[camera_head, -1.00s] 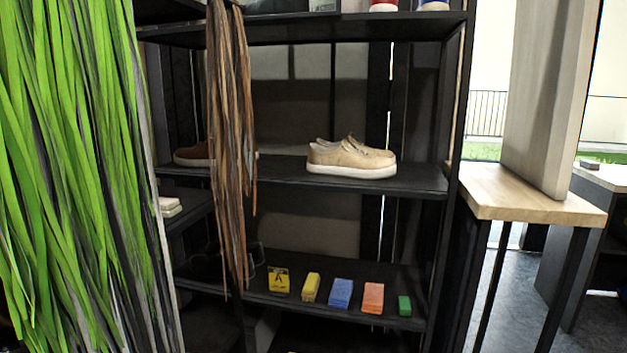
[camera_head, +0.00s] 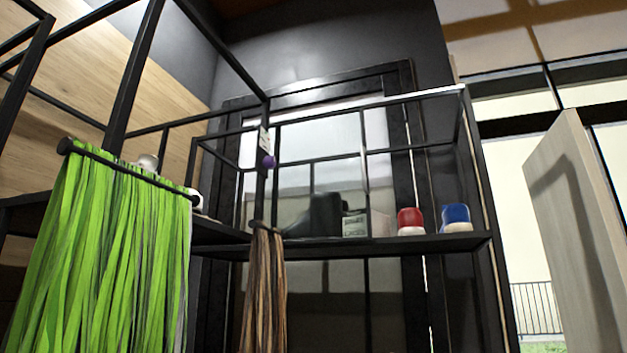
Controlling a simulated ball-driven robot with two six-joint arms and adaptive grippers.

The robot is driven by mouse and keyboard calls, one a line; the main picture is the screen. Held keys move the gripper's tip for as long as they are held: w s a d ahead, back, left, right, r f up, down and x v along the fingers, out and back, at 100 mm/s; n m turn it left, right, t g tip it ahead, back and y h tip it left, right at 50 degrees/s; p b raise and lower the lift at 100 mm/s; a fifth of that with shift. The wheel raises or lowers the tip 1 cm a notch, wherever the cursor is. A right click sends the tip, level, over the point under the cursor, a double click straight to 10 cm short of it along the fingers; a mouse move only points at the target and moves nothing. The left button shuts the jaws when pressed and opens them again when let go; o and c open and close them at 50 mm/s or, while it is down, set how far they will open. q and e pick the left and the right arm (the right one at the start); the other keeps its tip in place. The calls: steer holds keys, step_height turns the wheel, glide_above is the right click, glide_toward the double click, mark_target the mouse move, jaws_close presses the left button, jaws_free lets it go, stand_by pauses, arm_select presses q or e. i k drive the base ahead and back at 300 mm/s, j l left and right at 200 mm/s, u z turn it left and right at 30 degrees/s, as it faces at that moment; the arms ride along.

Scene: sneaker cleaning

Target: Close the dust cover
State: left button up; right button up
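I cannot tell for sure which thing is the dust cover. A curtain of green strips (camera_head: 100,265) hangs from a black rod on the shelf frame at the left. A narrower bundle of brown strips (camera_head: 264,295) hangs from a short rod near the middle. The two bundles are apart, and the shelf front between and to the right of them is uncovered. The lower ends of both lie below the picture. Neither of my grippers is in view.
The black shelf rack (camera_head: 370,247) carries a dark boot (camera_head: 317,214), a red-and-white item (camera_head: 410,221) and a blue-and-white item (camera_head: 456,218). A small purple ball (camera_head: 268,161) hangs near the middle post. A tall pale panel (camera_head: 575,230) stands at the right.

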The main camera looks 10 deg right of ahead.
mark_target(363, 158)
steer(key=i+j+z, duration=0.1)
steer(key=z, duration=0.3)
steer(key=j+z, duration=0.15)
steer(key=z, duration=0.3)
steer(key=i+j+z, duration=0.15)
steer(key=j, duration=0.2)
steer(key=i+j+z, duration=0.15)
steer(key=j, duration=0.25)
